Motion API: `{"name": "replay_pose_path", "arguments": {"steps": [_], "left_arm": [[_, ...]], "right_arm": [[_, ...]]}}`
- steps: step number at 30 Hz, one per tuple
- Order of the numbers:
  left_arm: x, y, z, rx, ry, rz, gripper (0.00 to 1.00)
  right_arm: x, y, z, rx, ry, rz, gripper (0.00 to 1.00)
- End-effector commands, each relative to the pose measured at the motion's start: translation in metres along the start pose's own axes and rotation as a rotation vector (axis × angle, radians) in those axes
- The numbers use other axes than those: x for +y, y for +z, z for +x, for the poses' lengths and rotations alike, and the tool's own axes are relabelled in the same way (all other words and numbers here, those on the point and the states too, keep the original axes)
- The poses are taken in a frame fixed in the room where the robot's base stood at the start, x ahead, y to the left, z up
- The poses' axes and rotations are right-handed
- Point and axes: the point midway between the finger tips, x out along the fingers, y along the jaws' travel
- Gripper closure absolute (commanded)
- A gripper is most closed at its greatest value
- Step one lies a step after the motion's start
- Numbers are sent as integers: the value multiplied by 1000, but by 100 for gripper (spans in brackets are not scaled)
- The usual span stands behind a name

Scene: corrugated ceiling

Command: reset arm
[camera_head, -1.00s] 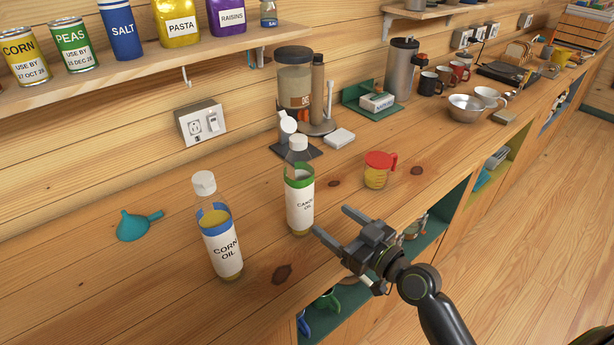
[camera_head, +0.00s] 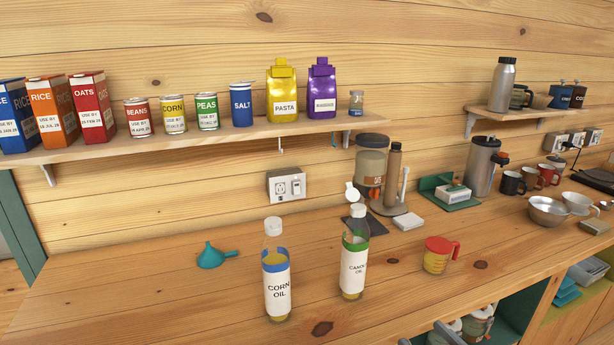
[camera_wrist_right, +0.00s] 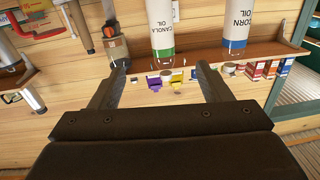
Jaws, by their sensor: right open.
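My right gripper (camera_head: 424,337) shows only as fingertips at the bottom edge of the head view. In the right wrist view its two fingers (camera_wrist_right: 161,80) are spread wide with nothing between them, so it is open and empty. The canola oil bottle (camera_head: 354,262) and corn oil bottle (camera_head: 277,278) stand upright on the counter, left of and beyond the gripper. Both show inverted at the top of the wrist view, canola (camera_wrist_right: 161,28) and corn (camera_wrist_right: 238,25), apart from the fingers. My left gripper is not in view.
A teal funnel (camera_head: 213,255) lies at left. A wall shelf (camera_head: 220,138) holds cans, boxes and bags. The counter's left part is mostly clear.

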Motion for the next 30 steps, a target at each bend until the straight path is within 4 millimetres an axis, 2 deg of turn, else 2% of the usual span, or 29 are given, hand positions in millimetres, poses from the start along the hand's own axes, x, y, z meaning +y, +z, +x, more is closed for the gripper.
{"name": "replay_pose_path", "arguments": {"steps": [2,8,14,17,20,23,24,26,27,29,30], "left_arm": [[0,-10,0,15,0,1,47],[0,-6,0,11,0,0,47],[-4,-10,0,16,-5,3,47],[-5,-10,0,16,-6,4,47],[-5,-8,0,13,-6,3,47],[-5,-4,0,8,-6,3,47],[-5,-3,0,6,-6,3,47],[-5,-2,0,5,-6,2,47],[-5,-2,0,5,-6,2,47],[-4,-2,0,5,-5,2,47],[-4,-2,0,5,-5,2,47]], "right_arm": [[0,0,0,-1,1,0,29],[18,44,1,-87,60,34,29],[35,99,-5,-195,129,69,29],[44,133,-12,-261,171,91,29],[52,176,-23,-345,218,114,29],[59,230,-43,-454,275,141,29],[60,257,-56,-509,302,153,29],[60,298,-78,-596,340,171,29],[59,324,-94,-653,364,179,29],[54,361,-121,-740,396,194,29],[49,385,-140,-798,414,203,29]]}}
